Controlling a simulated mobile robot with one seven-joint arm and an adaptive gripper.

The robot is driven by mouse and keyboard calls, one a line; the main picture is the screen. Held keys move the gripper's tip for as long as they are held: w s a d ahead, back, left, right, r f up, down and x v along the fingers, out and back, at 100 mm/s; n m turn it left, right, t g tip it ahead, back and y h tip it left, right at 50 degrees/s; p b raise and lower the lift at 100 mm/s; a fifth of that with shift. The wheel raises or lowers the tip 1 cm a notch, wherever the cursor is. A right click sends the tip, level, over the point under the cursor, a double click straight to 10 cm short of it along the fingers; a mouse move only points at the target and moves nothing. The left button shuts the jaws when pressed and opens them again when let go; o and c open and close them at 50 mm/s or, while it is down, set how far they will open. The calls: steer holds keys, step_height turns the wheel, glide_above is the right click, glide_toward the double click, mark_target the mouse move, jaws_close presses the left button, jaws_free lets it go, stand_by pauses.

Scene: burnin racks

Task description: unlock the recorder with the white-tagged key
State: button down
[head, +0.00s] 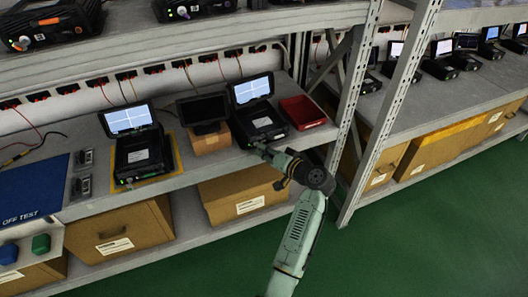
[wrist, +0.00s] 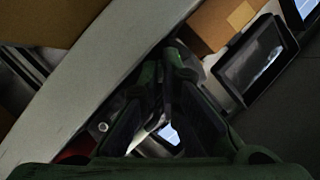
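The recorder by my gripper is an open black case with a lit screen (head: 252,89) and a white label on its dark body (head: 266,120). It stands on the middle shelf. My gripper (head: 268,150) is at its front edge; I cannot tell whether it touches. In the wrist view the fingertips (wrist: 163,66) come close together in shadow, and whether anything is between them is unclear. A pale patch and the bright screen (wrist: 169,134) show between the fingers. No key or white tag can be made out for certain. A second open recorder (head: 138,155) stands on a yellow-edged mat to the left.
A red tray (head: 302,112) sits right of the recorder. A dark monitor (head: 202,110) on a cardboard box (head: 210,139) stands to its left. A rack upright (head: 366,100) rises close right of my arm. A blue mat (head: 30,192) lies far left. Cartons fill the lower shelf.

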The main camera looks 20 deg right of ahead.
steer(key=c, duration=2.3)
jaws_free()
steer(key=o, duration=0.5)
steer(key=v, duration=1.2)
steer(key=shift+a, duration=0.1)
